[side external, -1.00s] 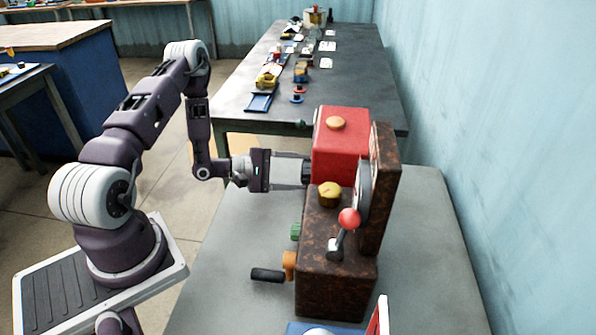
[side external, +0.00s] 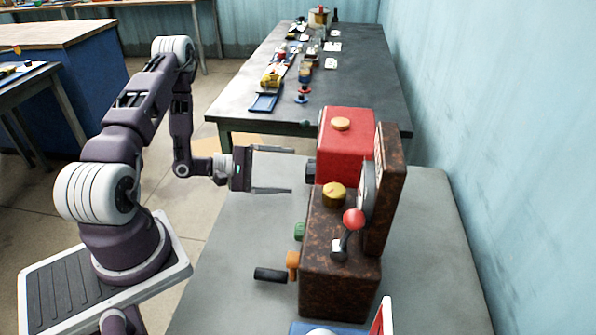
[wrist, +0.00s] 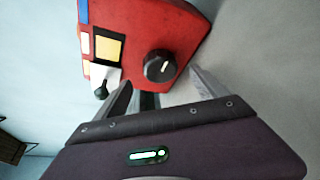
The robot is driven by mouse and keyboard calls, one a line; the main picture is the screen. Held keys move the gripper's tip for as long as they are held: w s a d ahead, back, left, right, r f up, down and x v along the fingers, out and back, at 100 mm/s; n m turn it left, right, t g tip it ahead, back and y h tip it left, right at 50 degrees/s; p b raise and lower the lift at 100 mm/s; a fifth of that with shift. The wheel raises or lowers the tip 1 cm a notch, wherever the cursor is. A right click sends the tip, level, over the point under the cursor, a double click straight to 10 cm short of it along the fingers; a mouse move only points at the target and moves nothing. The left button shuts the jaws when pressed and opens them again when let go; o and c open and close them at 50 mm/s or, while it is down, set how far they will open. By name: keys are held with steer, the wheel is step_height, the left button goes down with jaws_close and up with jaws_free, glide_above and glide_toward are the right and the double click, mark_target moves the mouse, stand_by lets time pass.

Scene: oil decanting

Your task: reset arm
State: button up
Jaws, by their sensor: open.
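My gripper (side external: 284,171) is open and empty, to the left of the red box (side external: 345,146) in the side view. Its two fingers point right toward the box's black knob (side external: 310,171), with a gap between the fingertips and the knob. In the wrist view the black knob (wrist: 160,66) with a white mark sits on the red face (wrist: 130,30), ahead of and between the spread fingers. My arm is bent, raised above the left edge of the table.
A rusty brown machine (side external: 338,285) stands on the grey table (side external: 432,270), with a yellow cap (side external: 334,193), a red-ball lever (side external: 353,219), a green knob (side external: 299,231) and an orange crank with a black handle (side external: 271,275). A cluttered bench (side external: 240,110) is behind.

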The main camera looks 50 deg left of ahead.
steer(key=shift+v, duration=0.8)
steer(key=s+d+r+m+g+h, duration=0.3)
steer(key=d+r+m+g+h, duration=0.3)
steer(key=d+r+m+g, duration=0.65)
steer(key=s+d+r+m+g+y, duration=0.1)
steer(key=s+d+r+m+y, duration=0.3)
steer(key=s, duration=0.3)
steer(key=s+d+r+m+y, duration=0.2)
steer(key=s+d+r+y, duration=0.1)
steer(key=s+d+r, duration=0.25)
steer(key=s+a+r+t+y, duration=0.3)
steer(key=s+a+t+y, duration=0.2)
steer(key=shift+s+r+m+y, duration=0.35)
steer(key=shift+y, duration=0.05)
